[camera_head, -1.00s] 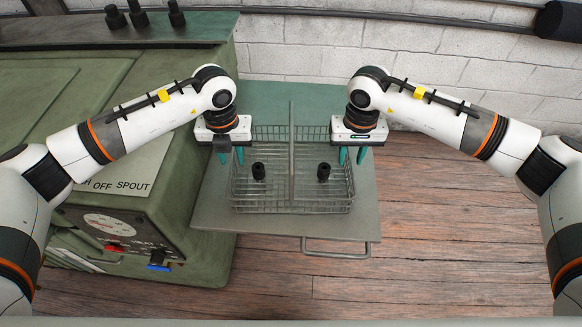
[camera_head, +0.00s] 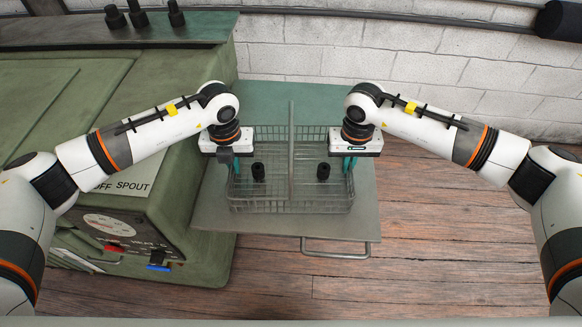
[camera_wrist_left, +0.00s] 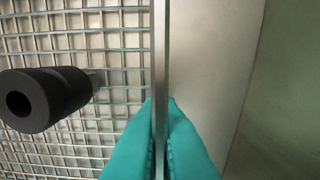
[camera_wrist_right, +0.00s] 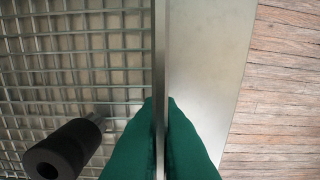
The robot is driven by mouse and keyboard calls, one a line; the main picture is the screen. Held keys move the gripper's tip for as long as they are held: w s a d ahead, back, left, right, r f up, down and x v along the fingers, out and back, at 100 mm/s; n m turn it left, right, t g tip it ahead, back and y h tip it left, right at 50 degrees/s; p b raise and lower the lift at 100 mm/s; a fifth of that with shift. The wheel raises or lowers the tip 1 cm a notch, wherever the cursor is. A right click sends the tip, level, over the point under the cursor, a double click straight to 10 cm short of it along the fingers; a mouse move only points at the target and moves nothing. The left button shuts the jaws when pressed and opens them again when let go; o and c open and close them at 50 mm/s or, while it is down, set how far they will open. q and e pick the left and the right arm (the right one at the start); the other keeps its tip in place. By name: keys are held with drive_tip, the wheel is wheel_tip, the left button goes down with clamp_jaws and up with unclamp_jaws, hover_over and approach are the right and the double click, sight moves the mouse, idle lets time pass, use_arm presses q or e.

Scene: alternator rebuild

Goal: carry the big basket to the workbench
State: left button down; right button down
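The big basket (camera_head: 290,207), a wire mesh basket with an upright middle bar, sits on a grey-green platform. Two black cylindrical parts, one left (camera_head: 258,172) and one right (camera_head: 323,172), stand inside it, one on each side of the bar. My left gripper (camera_head: 236,164) is at the basket's left side, and my right gripper (camera_head: 349,163) at its right side. In the left wrist view the teal fingers (camera_wrist_left: 161,115) close on both sides of the flat rim; the right wrist view shows the same with the right fingers (camera_wrist_right: 161,115). No workbench is clearly identifiable.
The platform (camera_head: 225,222) has a front handle (camera_head: 336,252) and adjoins a green machine (camera_head: 185,225) with a gauge and knobs on the left. A white block wall (camera_head: 290,50) stands behind. Wooden floor (camera_head: 440,235) is clear to the right and front.

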use_arm(q)
drive_tip(key=shift+r, duration=0.2)
